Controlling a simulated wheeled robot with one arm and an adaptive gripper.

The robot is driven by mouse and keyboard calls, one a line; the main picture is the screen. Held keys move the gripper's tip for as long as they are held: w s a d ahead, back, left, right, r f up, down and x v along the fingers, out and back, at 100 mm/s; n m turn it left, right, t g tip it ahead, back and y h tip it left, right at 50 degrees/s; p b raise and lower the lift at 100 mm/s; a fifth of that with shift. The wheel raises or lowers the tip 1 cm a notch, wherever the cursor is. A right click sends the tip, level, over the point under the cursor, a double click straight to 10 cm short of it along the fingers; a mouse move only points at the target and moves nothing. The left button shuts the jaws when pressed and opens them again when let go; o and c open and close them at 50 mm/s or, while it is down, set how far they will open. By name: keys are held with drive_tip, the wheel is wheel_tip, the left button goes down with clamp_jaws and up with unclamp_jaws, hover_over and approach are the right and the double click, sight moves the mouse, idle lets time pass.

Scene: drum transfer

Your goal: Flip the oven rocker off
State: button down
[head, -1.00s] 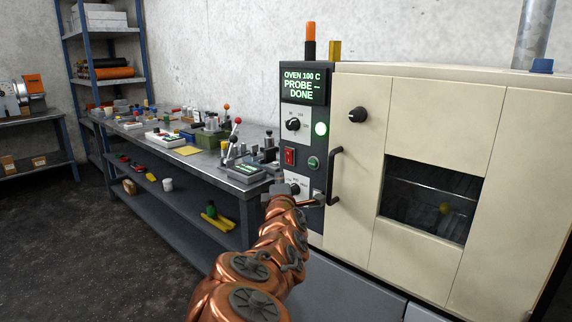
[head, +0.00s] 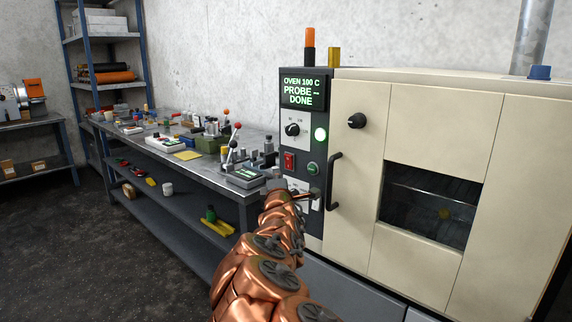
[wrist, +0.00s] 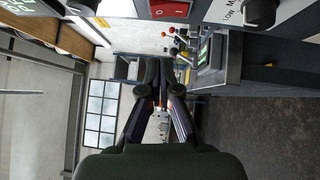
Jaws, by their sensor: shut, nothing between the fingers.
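The oven's red rocker (head: 289,160) is on the dark control panel at the oven's left side, below the upper knob and left of a green button. It also shows at the top edge of the wrist view (wrist: 170,9), partly cut off. I cannot tell which way it is tipped. My gripper (wrist: 160,72) is shut and empty. In the head view its end (head: 306,196) is in front of the lower panel, below and slightly right of the rocker, partly hidden by my arm. It looks apart from the rocker.
A dark door handle (head: 334,182) stands out just right of my gripper. A workbench (head: 215,175) with several small items stands left of the oven.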

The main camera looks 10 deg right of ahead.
drive_tip(key=shift+w+d+r+p, duration=0.15)
drive_tip(key=shift+w+d, duration=0.5)
drive_tip(key=shift+w, duration=0.5)
drive_tip(key=shift+w+d+r+p, duration=0.15)
drive_tip(key=shift+w+d, duration=0.55)
drive_tip(key=shift+w, duration=0.5)
drive_tip(key=shift+w+d+r+p, duration=0.15)
drive_tip(key=shift+w+d, duration=0.5)
drive_tip(key=shift+w, duration=0.5)
drive_tip(key=shift+r, duration=0.1)
drive_tip(key=shift+w+d+r, duration=0.1)
drive_tip(key=b, duration=0.1)
approach(286, 158)
drive_tip(key=s+a+r, duration=0.2)
drive_tip(key=s+a, duration=0.1)
drive_tip(key=s, duration=0.2)
drive_tip(key=shift+s+a, duration=0.3)
drive_tip(key=shift+a, duration=0.05)
